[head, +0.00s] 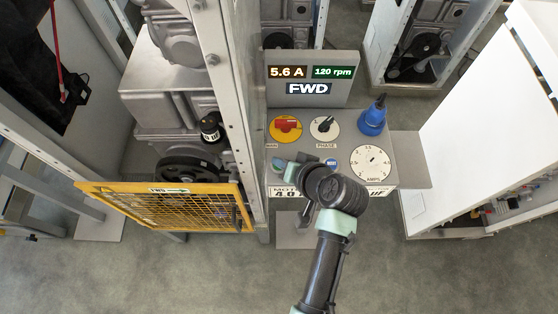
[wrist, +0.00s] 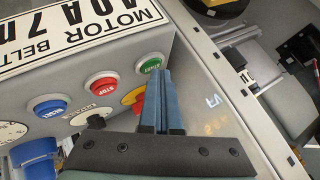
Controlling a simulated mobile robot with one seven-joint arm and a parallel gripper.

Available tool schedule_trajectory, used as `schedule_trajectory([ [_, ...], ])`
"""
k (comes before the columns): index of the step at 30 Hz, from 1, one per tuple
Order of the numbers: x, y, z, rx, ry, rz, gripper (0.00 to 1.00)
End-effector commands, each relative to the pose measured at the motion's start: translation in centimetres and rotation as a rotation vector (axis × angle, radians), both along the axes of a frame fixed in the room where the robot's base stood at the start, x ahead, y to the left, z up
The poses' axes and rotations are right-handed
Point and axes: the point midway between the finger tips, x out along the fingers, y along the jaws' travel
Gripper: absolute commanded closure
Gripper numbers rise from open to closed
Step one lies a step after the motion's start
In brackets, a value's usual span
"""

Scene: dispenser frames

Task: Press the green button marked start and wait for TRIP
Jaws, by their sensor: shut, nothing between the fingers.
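In the wrist view the green button (wrist: 150,63), marked START, sits at the end of a button row on the grey control panel. My gripper (wrist: 163,74) is shut and empty. Its fingertips overlap the lower right of the green button; I cannot tell whether they touch it. In the head view my gripper (head: 281,163) is over the panel's front left, and the green button is hidden under it. The display (head: 310,80) reads 5.6 A, 120 rpm and FWD.
The red STOP button (wrist: 103,85) and a blue button (wrist: 50,105) are beside the green one. The panel also has a yellow-red switch (head: 285,128), a PHASE knob (head: 324,127) and an AMPS dial (head: 372,162). A yellow mesh guard (head: 190,209) stands left.

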Motion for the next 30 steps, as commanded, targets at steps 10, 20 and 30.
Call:
schedule_trajectory([
  [10,-0.1,0.0,0.1,0.001,0.003,0.001,1.0],
  [20,-0.1,0.0,1.8,0.001,0.002,0.0,1.0],
  [30,0.0,0.0,1.8,0.001,0.001,0.0,1.0],
])
